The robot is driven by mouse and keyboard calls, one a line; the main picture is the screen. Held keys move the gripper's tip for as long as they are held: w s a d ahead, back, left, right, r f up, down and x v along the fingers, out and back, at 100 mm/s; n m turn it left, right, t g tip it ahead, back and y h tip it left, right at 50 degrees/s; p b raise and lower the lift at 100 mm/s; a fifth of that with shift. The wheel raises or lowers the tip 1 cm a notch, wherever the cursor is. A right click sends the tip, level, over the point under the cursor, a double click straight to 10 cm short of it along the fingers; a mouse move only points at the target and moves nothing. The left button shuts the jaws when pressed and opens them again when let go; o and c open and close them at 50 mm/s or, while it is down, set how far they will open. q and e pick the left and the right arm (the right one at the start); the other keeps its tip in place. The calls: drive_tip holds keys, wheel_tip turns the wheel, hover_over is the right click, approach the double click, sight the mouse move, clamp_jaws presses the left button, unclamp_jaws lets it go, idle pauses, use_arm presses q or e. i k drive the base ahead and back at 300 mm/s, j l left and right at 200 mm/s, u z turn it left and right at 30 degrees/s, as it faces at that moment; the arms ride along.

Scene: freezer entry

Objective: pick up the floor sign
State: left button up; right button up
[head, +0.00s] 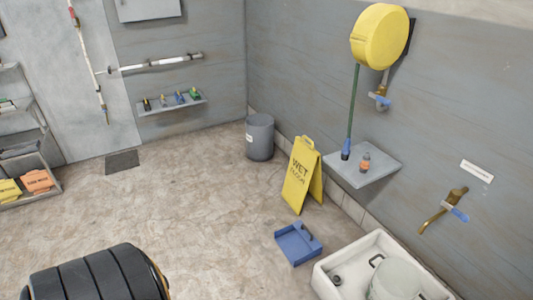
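The yellow floor sign (301,175) with dark "WET FLOOR" lettering stands upright and folded out like an A-frame on the floor, right of the picture's middle. It stands close to the right-hand wall, left of the grey wall shelf. Neither of my grippers shows in the head view. Nothing touches the sign that I can see.
A blue dustpan (298,244) lies on the floor in front of the sign. A grey bin (260,138) stands behind it by the corner. A grey shelf (362,165) juts from the wall, and a white sink (340,263) is at bottom right.

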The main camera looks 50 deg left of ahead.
sight(304, 174)
drive_tip(key=u, duration=1.15)
drive_tip(key=z, duration=0.45)
drive_tip(key=i+j+z, duration=0.2)
drive_tip(key=z, duration=0.15)
drive_tip(key=i+j+z, duration=0.2)
drive_tip(key=j+z, duration=0.15)
drive_tip(key=i+j+z, duration=0.1)
drive_tip(key=j+z, duration=0.25)
drive_tip(key=i+j+z, duration=0.1)
drive_tip(key=j+z, duration=0.2)
drive_tip(key=j, duration=0.15)
